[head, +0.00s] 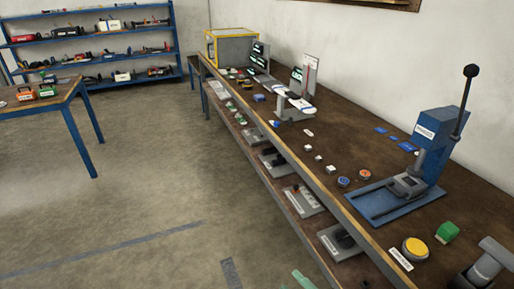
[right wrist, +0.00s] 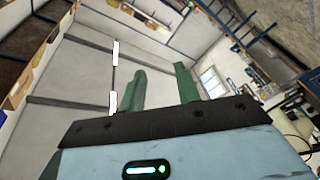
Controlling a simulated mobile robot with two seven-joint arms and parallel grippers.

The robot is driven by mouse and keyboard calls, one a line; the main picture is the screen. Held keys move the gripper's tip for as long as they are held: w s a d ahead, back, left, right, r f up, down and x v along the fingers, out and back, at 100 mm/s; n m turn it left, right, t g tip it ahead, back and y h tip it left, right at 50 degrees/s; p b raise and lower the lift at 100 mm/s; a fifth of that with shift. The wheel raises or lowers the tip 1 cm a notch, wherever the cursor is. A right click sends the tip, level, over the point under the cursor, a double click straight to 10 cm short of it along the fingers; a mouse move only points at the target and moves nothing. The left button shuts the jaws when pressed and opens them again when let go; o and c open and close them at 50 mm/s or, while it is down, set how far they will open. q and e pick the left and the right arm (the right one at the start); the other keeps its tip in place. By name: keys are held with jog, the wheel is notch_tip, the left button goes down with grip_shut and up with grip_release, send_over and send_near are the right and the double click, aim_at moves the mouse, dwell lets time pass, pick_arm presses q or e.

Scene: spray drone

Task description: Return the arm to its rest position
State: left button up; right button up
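My right gripper shows in the right wrist view (right wrist: 162,84), with its two green fingers apart and no object between them. Past the fingers, that view shows a pale ceiling or wall and parts of the room, tilted. In the head view a green fingertip of my right gripper (head: 302,279) shows at the bottom edge, left of the long workbench (head: 345,125) and over the floor side. The rest of this gripper is below the picture. My left gripper is in neither view. No drone is seen.
A blue lever press (head: 432,140), a yellow button (head: 415,248) and a green block (head: 447,232) stand on the bench's near part. A lower shelf holds several devices. A blue rack (head: 95,50) and a side table (head: 55,98) stand at left. The floor between is clear.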

jog(key=s+d+f+m+g+h, duration=0.3)
jog(key=s+d+f+m+h, duration=0.2)
jog(key=s, duration=0.6)
jog(key=s+d+f+m+g+h, duration=0.3)
jog(key=s+d+f+m+h, duration=0.2)
jog(key=s+f+m, duration=0.5)
jog(key=shift+s+d+f+p, duration=0.35)
jog(key=shift+d+f, duration=0.3)
jog(key=shift+f, duration=0.3)
